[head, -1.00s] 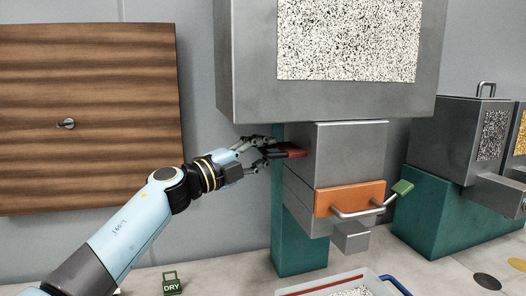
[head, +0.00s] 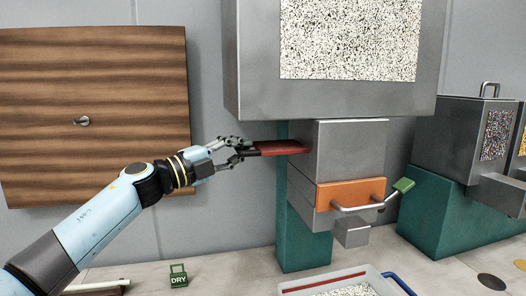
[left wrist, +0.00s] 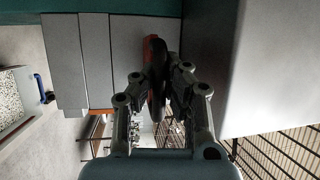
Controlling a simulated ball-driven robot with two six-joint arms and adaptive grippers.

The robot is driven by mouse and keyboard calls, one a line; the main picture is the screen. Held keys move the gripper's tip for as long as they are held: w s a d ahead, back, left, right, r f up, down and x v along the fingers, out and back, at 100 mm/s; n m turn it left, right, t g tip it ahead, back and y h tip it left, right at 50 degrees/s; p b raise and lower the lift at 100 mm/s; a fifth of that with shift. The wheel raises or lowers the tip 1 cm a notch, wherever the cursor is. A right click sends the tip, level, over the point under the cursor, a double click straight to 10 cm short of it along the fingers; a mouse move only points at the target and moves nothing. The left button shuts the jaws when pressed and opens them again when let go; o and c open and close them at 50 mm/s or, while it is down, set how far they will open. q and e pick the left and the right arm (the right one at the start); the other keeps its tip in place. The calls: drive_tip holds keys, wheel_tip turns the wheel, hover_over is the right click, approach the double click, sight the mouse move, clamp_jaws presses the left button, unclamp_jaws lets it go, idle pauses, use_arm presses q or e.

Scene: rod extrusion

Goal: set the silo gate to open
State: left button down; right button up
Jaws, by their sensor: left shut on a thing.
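The silo (head: 260,90) is a large grey box with a speckled window of pellets. Below it is a grey block (head: 350,148) on a teal stand. A red gate plate (head: 283,147) sticks out of the block's left side, just under the silo. My left gripper (head: 247,150) is shut on the dark outer end of the gate. In the left wrist view the red gate (left wrist: 154,65) shows between the silo side and the grey block, with the fingers closed at it. My right gripper is in neither view.
A pellet tray (head: 290,286) stands below. A green DRY tag (head: 178,276) is at the lower left.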

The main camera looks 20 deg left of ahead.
use_arm(q)
drive_tip(key=shift+s+a+f, duration=0.15)
drive_tip(key=shift+a+f, duration=0.1)
drive_tip(key=c, duration=1.6)
unclamp_jaws()
drive_tip(key=shift+s+a, duration=0.15)
drive_tip(key=shift+a, duration=0.05)
drive_tip(key=shift+o, duration=1.3)
drive_tip(key=shift+a+r, duration=0.1)
drive_tip(key=shift+a, duration=0.05)
drive_tip(key=v, duration=1.2)
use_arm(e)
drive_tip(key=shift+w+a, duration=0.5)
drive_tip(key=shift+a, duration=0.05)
